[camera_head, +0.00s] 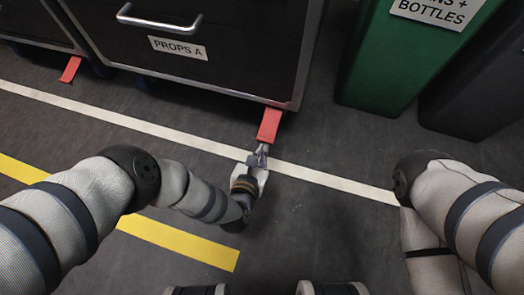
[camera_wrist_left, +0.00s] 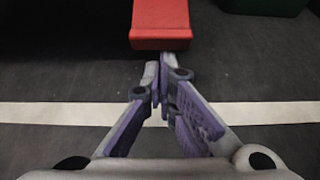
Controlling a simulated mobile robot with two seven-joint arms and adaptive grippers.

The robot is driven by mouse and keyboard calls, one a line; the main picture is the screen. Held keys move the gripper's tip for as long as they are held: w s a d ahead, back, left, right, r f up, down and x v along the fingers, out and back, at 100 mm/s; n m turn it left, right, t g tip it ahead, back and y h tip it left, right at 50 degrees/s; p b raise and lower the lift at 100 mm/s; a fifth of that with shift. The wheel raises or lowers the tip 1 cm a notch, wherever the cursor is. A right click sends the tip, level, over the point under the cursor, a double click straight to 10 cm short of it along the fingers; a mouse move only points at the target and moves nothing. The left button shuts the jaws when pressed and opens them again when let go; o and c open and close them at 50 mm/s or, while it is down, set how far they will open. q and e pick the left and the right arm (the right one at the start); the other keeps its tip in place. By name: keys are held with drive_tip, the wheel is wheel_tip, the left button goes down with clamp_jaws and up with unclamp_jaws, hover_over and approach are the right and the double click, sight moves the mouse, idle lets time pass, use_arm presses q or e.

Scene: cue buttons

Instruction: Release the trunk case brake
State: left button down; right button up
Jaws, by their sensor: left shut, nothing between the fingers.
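The trunk case (camera_head: 215,50) is black with metal edges, a silver handle and a "PROPS A" label, at the top of the head view. A red brake pedal (camera_head: 269,124) sticks out from under its near right corner. The pedal also shows at the top of the left wrist view (camera_wrist_left: 161,22). My left gripper (camera_head: 262,150) is shut and empty, its fingertips just in front of the pedal's near end. In the left wrist view the closed fingertips (camera_wrist_left: 163,62) lie close below the pedal's edge; I cannot tell whether they touch. My right gripper is out of view.
Another red pedal (camera_head: 70,69) shows at the left, by a second dark case (camera_head: 35,22). A green bin (camera_head: 405,60) and a dark bin (camera_head: 480,90) stand at the right. White and yellow lines cross the grey floor, which is clear around the gripper.

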sight(266, 137)
use_arm(q)
drive_tip(key=shift+r, duration=0.1)
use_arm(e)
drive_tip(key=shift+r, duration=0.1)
